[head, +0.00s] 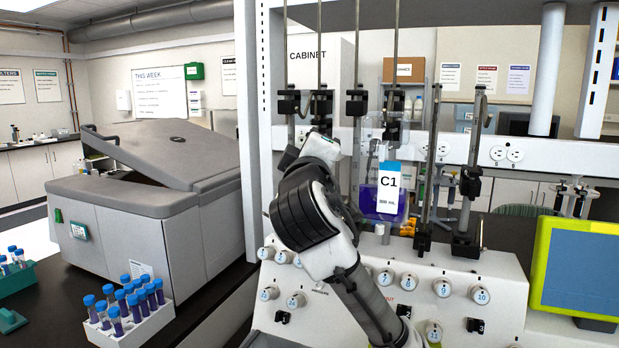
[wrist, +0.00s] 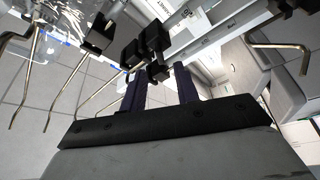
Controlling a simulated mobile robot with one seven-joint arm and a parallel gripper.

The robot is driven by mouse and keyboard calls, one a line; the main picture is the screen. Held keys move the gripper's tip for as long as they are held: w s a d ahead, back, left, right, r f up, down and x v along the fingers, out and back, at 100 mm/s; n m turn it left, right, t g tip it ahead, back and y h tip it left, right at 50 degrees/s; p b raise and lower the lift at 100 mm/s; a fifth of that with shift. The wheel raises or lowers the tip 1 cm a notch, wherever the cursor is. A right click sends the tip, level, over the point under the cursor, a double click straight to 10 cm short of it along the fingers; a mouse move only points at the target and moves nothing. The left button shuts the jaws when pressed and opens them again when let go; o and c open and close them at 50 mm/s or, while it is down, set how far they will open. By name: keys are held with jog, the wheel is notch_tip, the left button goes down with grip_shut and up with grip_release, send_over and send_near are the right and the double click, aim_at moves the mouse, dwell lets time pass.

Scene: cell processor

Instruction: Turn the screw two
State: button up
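Several black clamp screws sit on the upright metal rods of the cell processor, among them a left one (head: 289,103), a second (head: 321,103) and a third (head: 357,103). No label shows which one is screw two. In the wrist view, a black clamp (wrist: 155,40) lies just beyond my gripper (wrist: 160,82). My gripper's two dark fingers are apart, with a gap between them. I cannot tell whether they touch the clamp. In the head view my arm reaches up in front of the rods, and I cannot make out the fingers there.
A clear bag labelled C1 (head: 389,190) with purple liquid hangs right of my arm. Numbered knobs (head: 409,281) cover the white panel below. A grey centrifuge (head: 150,220) and a rack of blue-capped tubes (head: 140,325) stand left. A yellow-framed screen (head: 580,270) stands right.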

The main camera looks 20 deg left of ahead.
jog(key=b+v, duration=0.2)
jog(key=v, duration=0.6)
jog(key=shift+s, duration=0.3)
